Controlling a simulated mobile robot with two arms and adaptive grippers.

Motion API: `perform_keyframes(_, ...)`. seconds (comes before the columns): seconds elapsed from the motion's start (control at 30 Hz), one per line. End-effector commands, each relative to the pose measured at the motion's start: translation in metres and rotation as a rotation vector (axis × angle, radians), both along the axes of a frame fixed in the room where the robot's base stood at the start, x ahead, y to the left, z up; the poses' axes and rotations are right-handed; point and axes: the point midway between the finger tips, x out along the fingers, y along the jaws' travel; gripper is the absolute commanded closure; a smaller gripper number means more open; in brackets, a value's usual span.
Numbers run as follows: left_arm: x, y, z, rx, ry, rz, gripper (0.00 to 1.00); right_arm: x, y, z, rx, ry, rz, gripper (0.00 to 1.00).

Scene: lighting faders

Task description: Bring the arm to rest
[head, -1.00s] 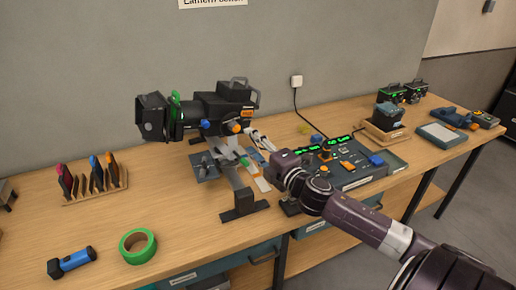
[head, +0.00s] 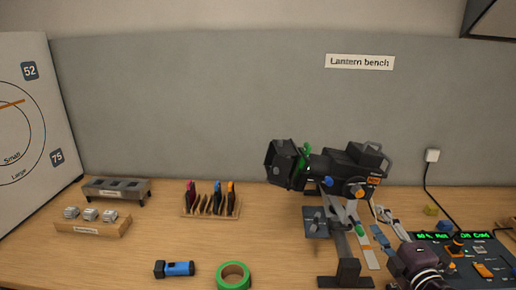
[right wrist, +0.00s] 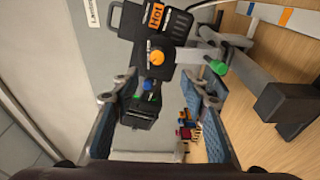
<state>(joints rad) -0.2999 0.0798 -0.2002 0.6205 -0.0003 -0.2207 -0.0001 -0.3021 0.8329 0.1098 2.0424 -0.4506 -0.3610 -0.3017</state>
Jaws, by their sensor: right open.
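My right arm comes in at the lower right of the head view. Its gripper (head: 379,226) is beside the lantern's stand, below and right of the lantern body. In the right wrist view the gripper (right wrist: 168,97) is open, with its two blue-grey finger pads apart and nothing held between them. The black stage lantern (head: 335,168), with an orange knob and label, stands on the bench; it also shows beyond the fingers in the right wrist view (right wrist: 150,50). I cannot tell whether the gripper touches the stand. My left gripper is not in view.
The control desk (head: 485,262) with green displays is right of my wrist. A green tape roll (head: 233,276), a blue torch (head: 175,269), a gel rack (head: 210,207) and a wooden block with metal parts (head: 93,222) are on the left. Bare bench lies between them.

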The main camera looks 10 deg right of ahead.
Motion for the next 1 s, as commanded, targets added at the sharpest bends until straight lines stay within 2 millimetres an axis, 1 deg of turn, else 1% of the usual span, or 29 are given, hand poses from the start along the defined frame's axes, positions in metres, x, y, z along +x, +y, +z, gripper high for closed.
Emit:
perform_keyframes(0.07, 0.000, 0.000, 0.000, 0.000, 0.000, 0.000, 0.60, -0.009, 0.003, -0.019, 0.078, 0.034, -0.039, 0.59)
perform_keyframes(0.17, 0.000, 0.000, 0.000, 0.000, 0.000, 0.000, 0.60, -0.032, 0.010, -0.064, 0.264, 0.122, -0.145, 0.59)
perform_keyframes(0.2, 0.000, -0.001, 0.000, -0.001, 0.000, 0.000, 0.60, -0.047, 0.016, -0.087, 0.358, 0.174, -0.201, 0.59)
perform_keyframes(0.27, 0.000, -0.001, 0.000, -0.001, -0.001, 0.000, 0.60, -0.072, 0.029, -0.122, 0.501, 0.261, -0.289, 0.59)
perform_keyframes(0.3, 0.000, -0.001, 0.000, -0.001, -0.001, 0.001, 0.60, -0.091, 0.040, -0.143, 0.591, 0.320, -0.345, 0.59)
perform_keyframes(0.33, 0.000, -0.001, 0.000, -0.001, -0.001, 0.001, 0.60, -0.105, 0.050, -0.159, 0.655, 0.366, -0.386, 0.59)
perform_keyframes(0.37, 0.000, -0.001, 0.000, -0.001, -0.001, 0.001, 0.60, -0.119, 0.060, -0.172, 0.714, 0.411, -0.425, 0.59)
perform_keyframes(0.4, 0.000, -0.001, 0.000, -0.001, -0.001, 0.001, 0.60, -0.138, 0.073, -0.189, 0.785, 0.470, -0.473, 0.59)
perform_keyframes(0.5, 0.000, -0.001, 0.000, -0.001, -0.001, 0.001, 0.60, -0.180, 0.106, -0.217, 0.925, 0.601, -0.573, 0.59)
perform_keyframes(0.6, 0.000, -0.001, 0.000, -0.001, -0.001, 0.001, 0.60, -0.214, 0.136, -0.234, 1.027, 0.709, -0.647, 0.59)
perform_keyframes(0.7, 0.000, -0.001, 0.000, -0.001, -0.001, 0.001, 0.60, -0.244, 0.162, -0.243, 1.106, 0.805, -0.705, 0.59)
perform_keyframes(0.9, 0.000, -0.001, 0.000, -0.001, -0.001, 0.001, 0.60, -0.297, 0.212, -0.249, 1.231, 0.983, -0.802, 0.59)
perform_keyframes(0.93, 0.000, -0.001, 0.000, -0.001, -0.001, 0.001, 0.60, -0.305, 0.219, -0.249, 1.247, 1.009, -0.816, 0.59)
perform_keyframes(1.0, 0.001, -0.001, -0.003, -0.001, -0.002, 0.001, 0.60, -0.298, 0.216, -0.273, 1.232, 1.008, -0.822, 0.59)
